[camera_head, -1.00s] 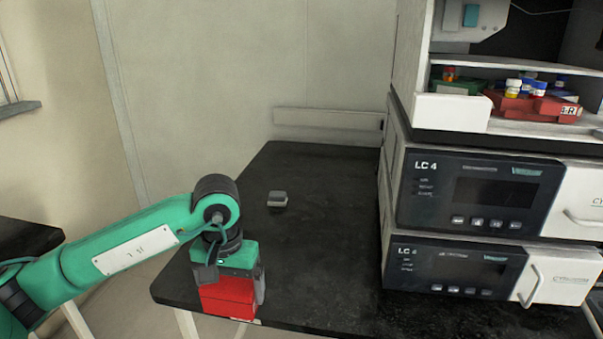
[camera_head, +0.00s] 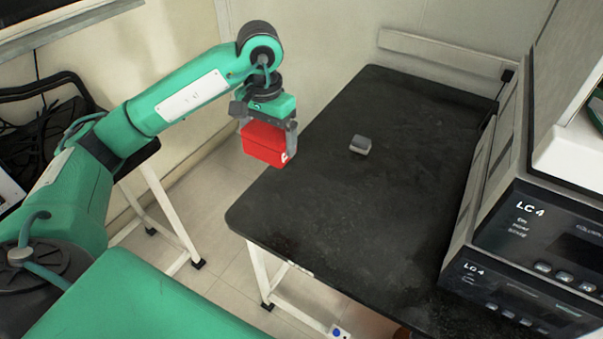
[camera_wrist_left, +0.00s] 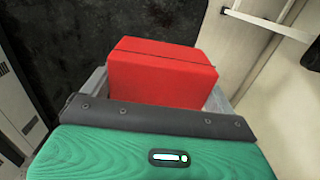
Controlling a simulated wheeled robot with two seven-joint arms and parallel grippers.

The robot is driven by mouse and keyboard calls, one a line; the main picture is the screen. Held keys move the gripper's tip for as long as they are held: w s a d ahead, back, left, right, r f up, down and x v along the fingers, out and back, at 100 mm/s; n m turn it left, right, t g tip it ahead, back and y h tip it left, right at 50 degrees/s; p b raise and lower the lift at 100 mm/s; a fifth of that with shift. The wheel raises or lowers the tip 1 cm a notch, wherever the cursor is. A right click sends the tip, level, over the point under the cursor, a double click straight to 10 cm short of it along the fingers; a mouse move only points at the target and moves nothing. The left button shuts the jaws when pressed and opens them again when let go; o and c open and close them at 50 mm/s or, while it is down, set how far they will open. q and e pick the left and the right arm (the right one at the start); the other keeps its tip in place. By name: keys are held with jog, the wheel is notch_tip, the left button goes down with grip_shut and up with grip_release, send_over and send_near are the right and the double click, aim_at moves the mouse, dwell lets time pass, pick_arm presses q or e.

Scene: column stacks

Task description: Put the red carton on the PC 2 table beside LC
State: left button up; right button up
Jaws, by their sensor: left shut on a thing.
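The LC instrument stack (camera_head: 525,235) stands on the right side of the table, marked LC 4. My right gripper is not in view.
A small grey object (camera_head: 360,145) lies on the table towards the back. The table top between it and the front edge is clear. Another dark table with black cables (camera_head: 50,120) stands at the left. Floor shows between the two tables.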

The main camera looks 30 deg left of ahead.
pick_arm(q)
notch_tip(320, 180, down, 15)
jog(key=shift+f+p, duration=0.15)
jog(key=shift+p, duration=0.4)
notch_tip(320, 180, down, 4)
jog(key=shift+f, duration=0.1)
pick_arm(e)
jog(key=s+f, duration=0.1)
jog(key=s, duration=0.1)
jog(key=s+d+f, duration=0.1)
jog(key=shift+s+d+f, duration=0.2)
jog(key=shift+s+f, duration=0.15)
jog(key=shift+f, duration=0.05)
pick_arm(q)
jog(key=shift+f, duration=0.1)
jog(key=o, duration=0.8)
jog(key=shift+c, duration=0.2)
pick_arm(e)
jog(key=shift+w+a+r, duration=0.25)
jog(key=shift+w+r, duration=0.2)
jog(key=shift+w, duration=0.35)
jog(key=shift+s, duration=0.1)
